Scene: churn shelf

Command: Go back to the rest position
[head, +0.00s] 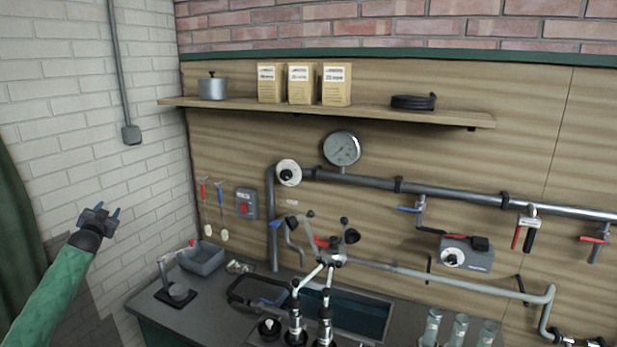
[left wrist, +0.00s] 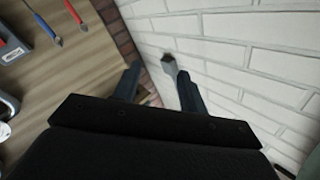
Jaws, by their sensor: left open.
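My left gripper (head: 98,214) is at the left of the head view, at the end of my green-sleeved arm. It is raised in front of the white brick wall, left of the counter. Its two fingers stand apart and nothing is between them. In the left wrist view the open fingers (left wrist: 158,88) point toward the white wall, with the wood panel on the left. My right gripper shows in neither view.
Pipes with a gauge (head: 342,148) and valves run along the panel. The counter (head: 215,318) carries a grey tray (head: 202,260), a sink (head: 345,312), taps and jars. Space around my left gripper looks clear.

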